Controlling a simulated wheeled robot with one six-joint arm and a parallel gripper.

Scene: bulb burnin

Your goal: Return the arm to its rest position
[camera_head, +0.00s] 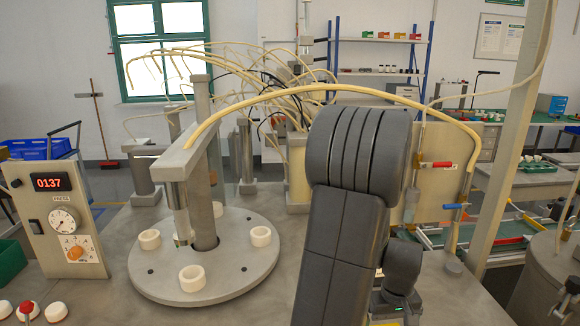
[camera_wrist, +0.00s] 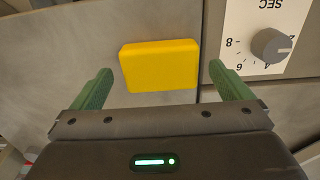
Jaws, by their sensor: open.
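My arm (camera_head: 345,215) rises in the front middle of the head view, with its thick grey link toward the camera. My gripper (camera_wrist: 159,70) shows in the wrist view with its two green fingers spread wide apart. Nothing is held between them. A yellow block (camera_wrist: 160,65) shows beyond and between the fingertips, against a grey surface; I cannot tell how far off it is. In the head view the arm hides most of the gripper.
A dial panel (camera_wrist: 262,35) is close to the right finger in the wrist view. A round turntable (camera_head: 235,280) with white cups and a post stands left of my arm. A control box (camera_head: 60,225) reading 0137 is at far left. Pale hoses (camera_head: 330,88) arch above.

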